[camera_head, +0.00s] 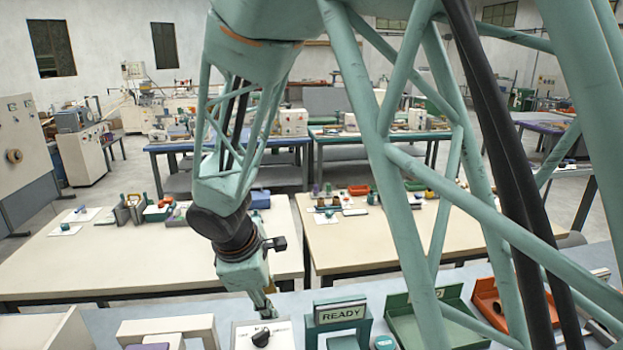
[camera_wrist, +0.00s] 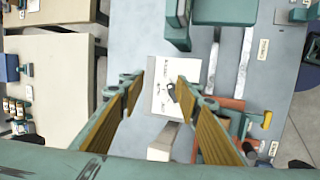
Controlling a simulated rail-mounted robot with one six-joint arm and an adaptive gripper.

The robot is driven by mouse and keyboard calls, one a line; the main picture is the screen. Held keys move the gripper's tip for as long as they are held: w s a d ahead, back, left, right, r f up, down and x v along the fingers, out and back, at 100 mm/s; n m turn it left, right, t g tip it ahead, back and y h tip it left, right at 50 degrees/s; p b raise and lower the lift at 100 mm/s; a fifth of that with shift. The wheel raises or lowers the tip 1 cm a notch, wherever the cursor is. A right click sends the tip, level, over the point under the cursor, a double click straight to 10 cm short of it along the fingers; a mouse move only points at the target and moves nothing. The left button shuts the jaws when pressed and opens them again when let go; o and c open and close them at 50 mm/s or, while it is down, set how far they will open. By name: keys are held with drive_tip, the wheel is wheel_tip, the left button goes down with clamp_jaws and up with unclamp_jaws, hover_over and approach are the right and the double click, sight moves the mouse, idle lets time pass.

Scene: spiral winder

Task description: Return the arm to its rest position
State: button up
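My arm reaches down over the front workbench. My gripper (camera_head: 266,306) is low over a white panel (camera_head: 285,341) with a black knob (camera_head: 261,338) in the head view. In the wrist view the two yellow-padded fingers of my gripper (camera_wrist: 158,88) stand apart with nothing between their pads. The white panel (camera_wrist: 157,105) and its dark knob (camera_wrist: 172,92) show beyond the fingertips. The fingertips look apart from the knob, but the exact height gap is hard to judge.
A green READY sign box (camera_head: 343,314) stands right of the panel. A green tray (camera_head: 432,308) and an orange tray (camera_head: 497,306) lie farther right. A whitish block (camera_head: 165,329) stands left. Cream tables (camera_head: 150,262) with small items are behind.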

drive_tip(key=w+d+r+m+t+b, duration=0.1)
drive_tip(key=w+d+r+m, duration=0.1)
drive_tip(key=d+r, duration=0.6)
drive_tip(key=w+d+r+m+b, duration=0.25)
drive_tip(key=d+r, duration=0.25)
drive_tip(key=d, duration=0.8)
drive_tip(key=s+d+r+m, duration=0.3)
drive_tip(key=s+d+m, duration=0.15)
drive_tip(key=s, duration=0.45)
drive_tip(key=s+d+r+m, duration=0.3)
drive_tip(key=s+d, duration=0.2)
drive_tip(key=s, duration=0.5)
drive_tip(key=s+m+y+b, duration=0.1)
drive_tip(key=s+m, duration=0.6)
drive_tip(key=s, duration=1.2)
drive_tip(key=shift+s+d+g+y, duration=0.3)
drive_tip(key=shift+s+d+g, duration=0.05)
drive_tip(key=shift+d+g, duration=0.05)
